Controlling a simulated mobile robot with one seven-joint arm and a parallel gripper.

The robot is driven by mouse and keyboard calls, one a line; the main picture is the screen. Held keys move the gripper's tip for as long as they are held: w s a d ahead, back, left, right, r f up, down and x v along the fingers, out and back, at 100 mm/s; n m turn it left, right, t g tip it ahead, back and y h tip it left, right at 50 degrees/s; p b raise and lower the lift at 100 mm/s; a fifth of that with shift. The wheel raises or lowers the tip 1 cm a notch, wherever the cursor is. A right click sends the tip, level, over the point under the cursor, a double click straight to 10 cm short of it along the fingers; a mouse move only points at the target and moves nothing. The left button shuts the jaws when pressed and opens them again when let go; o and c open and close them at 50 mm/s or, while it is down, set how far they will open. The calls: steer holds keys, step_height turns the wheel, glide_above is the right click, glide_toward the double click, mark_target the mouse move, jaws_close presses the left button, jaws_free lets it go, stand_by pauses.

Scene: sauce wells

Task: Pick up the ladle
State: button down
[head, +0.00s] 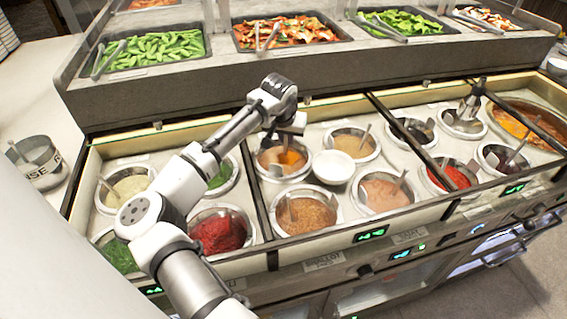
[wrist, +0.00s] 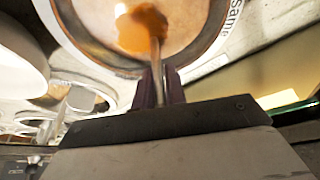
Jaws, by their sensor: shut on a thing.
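The ladle shows in the wrist view as a thin metal handle (wrist: 155,52), with its lower end in orange sauce in a round metal well. My gripper (wrist: 159,88) is shut on this handle, with a dark finger on each side. In the head view my gripper (head: 284,136) is above the well with orange sauce (head: 289,160) in the middle section. The ladle is mostly hidden there behind my gripper. I cannot tell whether the ladle is clear of the sauce.
A white bowl (head: 333,167) stands just right of this well. Several other sauce wells, such as the brown one (head: 306,214) and the red one (head: 219,232), surround it. A raised shelf of food trays (head: 286,31) runs behind. A metal container (head: 38,162) stands at left.

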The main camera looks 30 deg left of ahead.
step_height(320, 180, up, 20)
steer(key=b, duration=0.2)
stand_by(0.4)
stand_by(0.9)
